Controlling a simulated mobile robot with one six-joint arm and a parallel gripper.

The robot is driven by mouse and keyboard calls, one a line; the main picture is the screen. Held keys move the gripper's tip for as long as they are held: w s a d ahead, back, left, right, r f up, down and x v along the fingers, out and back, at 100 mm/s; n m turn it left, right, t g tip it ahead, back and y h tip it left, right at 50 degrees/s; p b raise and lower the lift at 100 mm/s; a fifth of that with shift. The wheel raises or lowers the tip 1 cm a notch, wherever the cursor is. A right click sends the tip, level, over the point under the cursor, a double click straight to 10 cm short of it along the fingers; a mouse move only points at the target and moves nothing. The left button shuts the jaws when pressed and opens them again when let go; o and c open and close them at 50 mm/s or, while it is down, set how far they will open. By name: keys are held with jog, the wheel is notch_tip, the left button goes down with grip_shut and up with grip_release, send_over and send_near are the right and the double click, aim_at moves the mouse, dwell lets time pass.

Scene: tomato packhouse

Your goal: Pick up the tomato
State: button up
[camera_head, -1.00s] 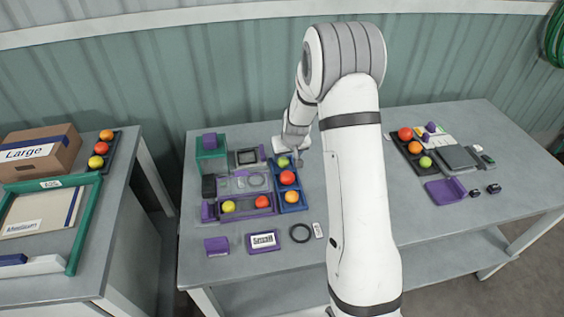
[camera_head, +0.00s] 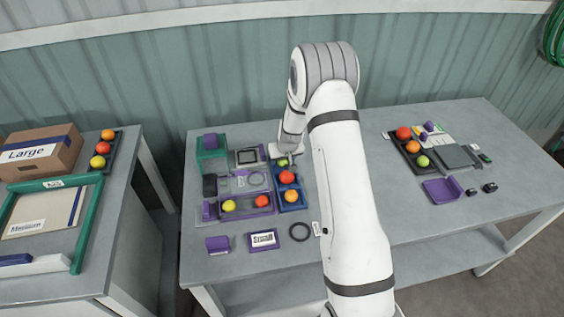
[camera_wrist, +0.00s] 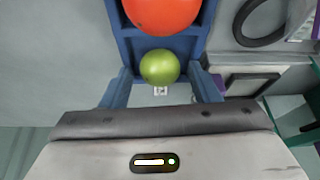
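A green tomato (camera_wrist: 160,67) lies in the end compartment of a blue tray (camera_wrist: 202,45). In the head view the green tomato (camera_head: 283,162) is partly covered by my gripper (camera_head: 287,153). In the wrist view my gripper (camera_wrist: 162,82) is open, its two fingers apart on either side of the green tomato. I cannot tell whether they touch it. A red tomato (camera_head: 287,177) and an orange tomato (camera_head: 291,196) lie in the same tray; the red tomato also shows in the wrist view (camera_wrist: 162,12).
Left of the blue tray, a purple tray (camera_head: 245,212) holds a yellow and a red tomato. A dark tray (camera_head: 409,153) with several tomatoes lies to the right. The table's right front is clear.

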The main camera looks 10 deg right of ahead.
jog(key=c, duration=0.6)
